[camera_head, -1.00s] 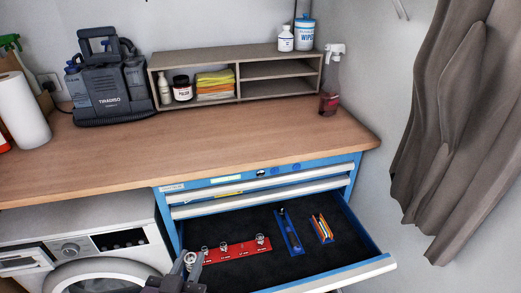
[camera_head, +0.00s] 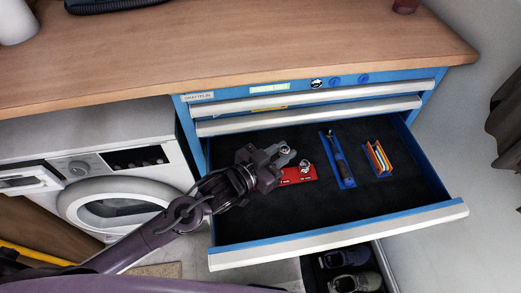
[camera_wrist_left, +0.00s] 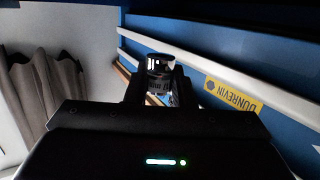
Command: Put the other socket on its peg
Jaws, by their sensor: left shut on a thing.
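My left gripper (camera_head: 283,156) is over the left part of the open drawer, shut on a small silver socket (camera_wrist_left: 158,82), which shows between its fingers in the left wrist view. The red socket holder (camera_head: 296,178) lies on the drawer's dark liner. Its left part is hidden behind my gripper and arm. One silver socket (camera_head: 306,166) stands on its visible right end. I cannot tell which pegs are bare or whether the held socket touches the holder. My right gripper is not in view.
The open drawer (camera_head: 365,228) also holds a blue tray (camera_head: 347,176) with a dark tool and a blue tray with orange-handled items (camera_head: 378,158). The liner is clear in front and right. A washing machine (camera_head: 100,190) stands left, and the wooden worktop (camera_head: 230,50) lies above.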

